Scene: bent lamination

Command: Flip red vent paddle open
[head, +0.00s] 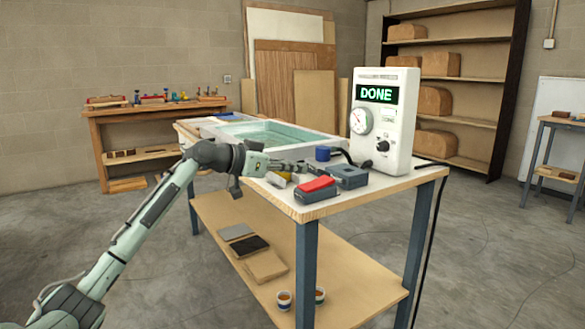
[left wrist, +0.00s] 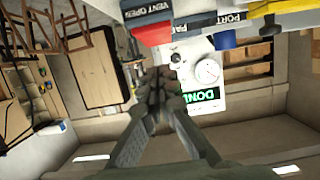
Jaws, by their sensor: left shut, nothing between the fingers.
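The red vent paddle (head: 318,184) sits on top of a dark grey box at the front corner of the table. In the left wrist view, which looks upside down, the red paddle (left wrist: 152,34) shows at the top beside a label reading "VENT OPEN". My left gripper (head: 300,167) is shut and empty, reaching over the table just behind and left of the paddle. In the left wrist view my gripper's fingers (left wrist: 158,84) are together, with the paddle beyond them. I cannot tell if they touch it. My right gripper is out of view.
A second grey-blue box (head: 348,177) stands right behind the paddle, near a blue knob (head: 322,153). A white control unit (head: 385,118) showing "DONE" stands at the table's right. A pale framed press (head: 270,135) fills the back of the table (head: 400,181).

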